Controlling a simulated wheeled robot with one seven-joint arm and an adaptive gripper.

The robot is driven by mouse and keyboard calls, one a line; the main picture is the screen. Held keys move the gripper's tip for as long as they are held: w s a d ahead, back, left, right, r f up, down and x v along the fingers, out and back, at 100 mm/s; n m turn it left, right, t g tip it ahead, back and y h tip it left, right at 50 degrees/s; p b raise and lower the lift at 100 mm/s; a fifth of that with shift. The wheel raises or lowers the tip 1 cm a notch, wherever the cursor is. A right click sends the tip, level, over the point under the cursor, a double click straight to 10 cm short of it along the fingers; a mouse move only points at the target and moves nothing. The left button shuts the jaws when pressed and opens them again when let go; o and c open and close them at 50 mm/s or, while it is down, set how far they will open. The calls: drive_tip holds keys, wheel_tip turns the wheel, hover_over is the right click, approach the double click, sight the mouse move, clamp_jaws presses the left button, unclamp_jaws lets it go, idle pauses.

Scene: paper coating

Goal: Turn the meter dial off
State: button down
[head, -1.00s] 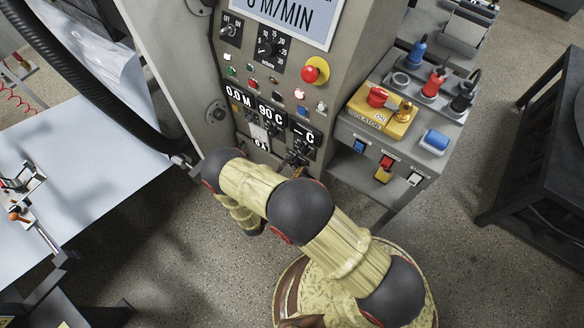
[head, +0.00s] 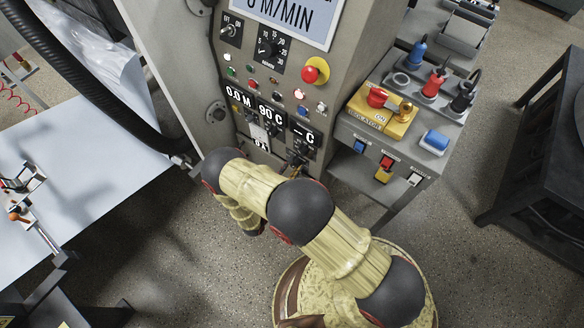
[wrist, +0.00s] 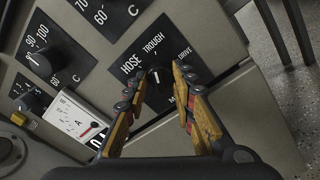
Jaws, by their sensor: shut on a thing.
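A black dial (wrist: 157,92) with a white pointer line sits on a black plate (wrist: 130,68) in the wrist view. The plate's lettering reads roughly "HOSE TROUGH" and "M. DRIVE". My gripper (wrist: 159,76) has its two wooden-looking fingers on either side of this dial and is shut on it. The dial's lower part and some lettering are hidden by the fingers. A white panel meter marked A (wrist: 75,121) is to the left of the gripper. In the head view my gripper (head: 297,160) is small and partly hidden at the lower panel of the grey control cabinet (head: 182,70).
Other dials with temperature scales (wrist: 38,60) are left of the gripper. A red emergency button (head: 315,70) and several small lamps and switches are higher on the cabinet. A side console (head: 405,130) with a yellow isolator block (head: 384,121) stands to the right.

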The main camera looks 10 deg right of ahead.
drive_tip(key=n, duration=0.5)
drive_tip(key=shift+n, duration=0.3)
drive_tip(key=n+g, duration=0.1)
drive_tip(key=n, duration=0.5)
drive_tip(key=shift+r+p, duration=0.1)
drive_tip(key=shift+p, duration=0.3)
drive_tip(key=n, duration=0.5)
drive_tip(key=shift+a+g, duration=0.1)
drive_tip(key=shift+g, duration=0.2)
drive_tip(key=n, duration=0.5)
drive_tip(key=shift+w+n+h, duration=0.1)
drive_tip(key=shift+n+h, duration=0.2)
drive_tip(key=shift+h, duration=0.1)
drive_tip(key=c, duration=1.5)
unclamp_jaws()
